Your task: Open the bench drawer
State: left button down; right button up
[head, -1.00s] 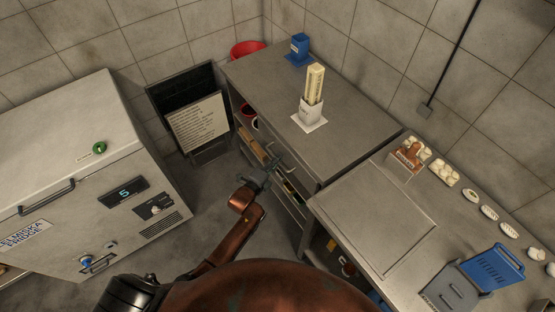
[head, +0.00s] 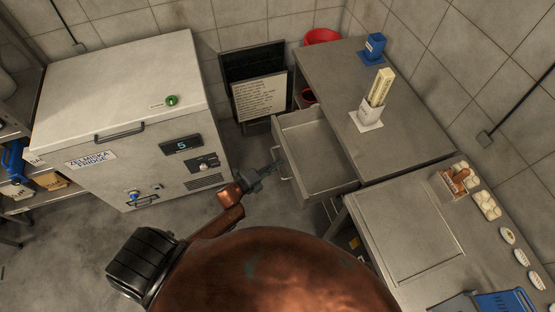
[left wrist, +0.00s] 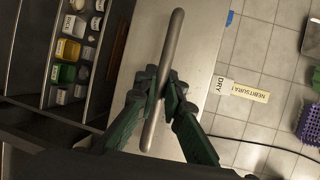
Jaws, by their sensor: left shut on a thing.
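The bench drawer (head: 318,160) stands well out from the steel bench (head: 355,75) in the head view, and its inside looks empty. The bar handle (left wrist: 174,38) on the drawer's front (left wrist: 205,50) runs nearly upright through the left wrist view. My left gripper (left wrist: 160,92) is shut on this handle, with its dark green fingers on both sides of the bar. In the head view my left gripper (head: 270,170) is at the drawer's front, on the handle (head: 284,163). My right gripper is not in view.
A fridge (head: 125,95) stands to the left, with floor between it and the drawer. A dark board (head: 252,70) with a paper sign leans behind. A lower counter (head: 405,235) adjoins the bench at right. The left wrist view shows several labelled containers (left wrist: 70,50).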

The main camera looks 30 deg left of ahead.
pick_arm(q)
jog(key=shift+s+a, duration=0.35)
jog(key=c, duration=2.3)
grip_release()
jog(key=v, duration=1.2)
